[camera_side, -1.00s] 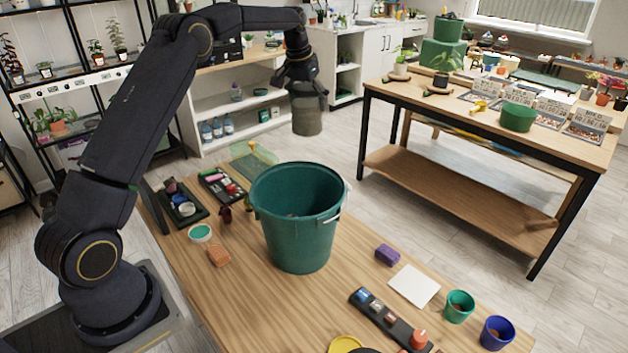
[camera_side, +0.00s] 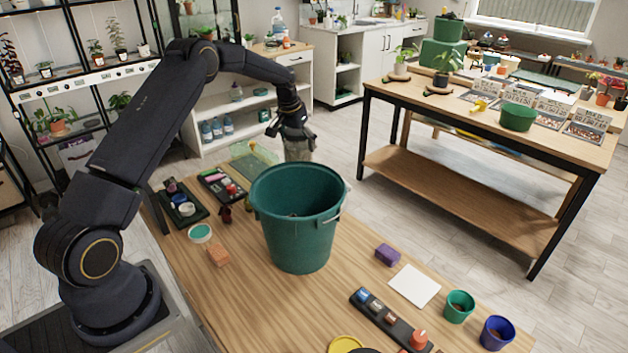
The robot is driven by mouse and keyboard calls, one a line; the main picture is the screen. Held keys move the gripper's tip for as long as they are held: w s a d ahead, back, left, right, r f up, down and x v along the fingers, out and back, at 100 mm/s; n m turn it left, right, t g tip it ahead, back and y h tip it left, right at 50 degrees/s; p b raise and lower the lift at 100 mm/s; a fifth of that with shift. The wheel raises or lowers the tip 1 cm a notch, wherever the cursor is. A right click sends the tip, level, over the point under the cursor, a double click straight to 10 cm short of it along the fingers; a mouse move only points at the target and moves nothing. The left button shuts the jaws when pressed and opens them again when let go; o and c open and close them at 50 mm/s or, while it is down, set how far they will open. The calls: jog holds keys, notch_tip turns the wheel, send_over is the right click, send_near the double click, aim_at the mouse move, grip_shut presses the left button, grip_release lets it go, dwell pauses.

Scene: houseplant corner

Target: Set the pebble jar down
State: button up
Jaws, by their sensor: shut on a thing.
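The pebble jar (camera_side: 298,149) is a greyish, see-through jar. My gripper (camera_side: 297,135) is shut on it near its top. The jar looks upright, behind the big green bucket (camera_side: 298,225), whose rim hides its lower part. I cannot tell whether the jar's base touches the wooden table (camera_side: 335,305) or hangs above it.
A clear greenish tray (camera_side: 250,152) lies just left of the jar. Dark trays with small items (camera_side: 181,205) (camera_side: 222,186) sit left of the bucket. A purple block (camera_side: 387,255), a white card (camera_side: 414,286) and small pots (camera_side: 459,305) stand at the right.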

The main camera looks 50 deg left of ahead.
notch_tip(320, 180, down, 10)
jog(key=shift+w+f, duration=0.1)
jog(key=shift+f, duration=0.15)
jog(key=shift+f, duration=0.1)
dwell(0.4)
jog(key=o, duration=1.5)
jog(key=shift+f, duration=0.15)
